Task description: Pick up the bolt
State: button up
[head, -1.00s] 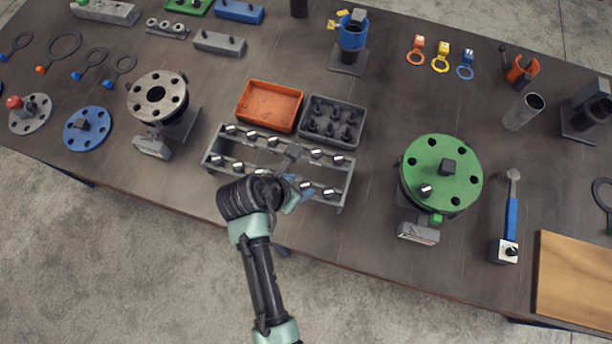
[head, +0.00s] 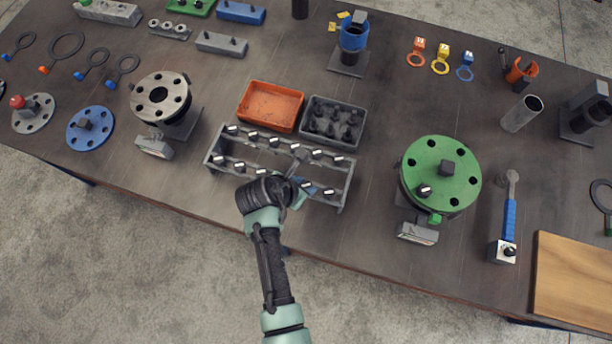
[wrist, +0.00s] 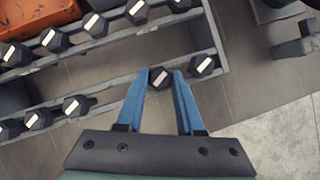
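Dark hex-headed bolts with pale marks on top stand in two rows in a grey rack. One bolt (wrist: 160,77) in the front row sits between my gripper's two blue fingertips (wrist: 161,74) in the wrist view. My fingers are apart, one on each side of its head, with little or no gap. The bolt is in line with its row and appears seated in the rack. In the head view my gripper (head: 299,184) is over the right part of the front row, and my wrist hides some of that row. Another bolt (wrist: 204,65) stands just right of my gripper.
The grey rack (head: 345,186) has an orange tray (head: 269,104) and a grey bin of dark parts (head: 333,123) behind it. A green flange (head: 440,172) stands to the right and a grey flange (head: 160,97) to the left. Bare table lies between rack and green flange.

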grip_shut()
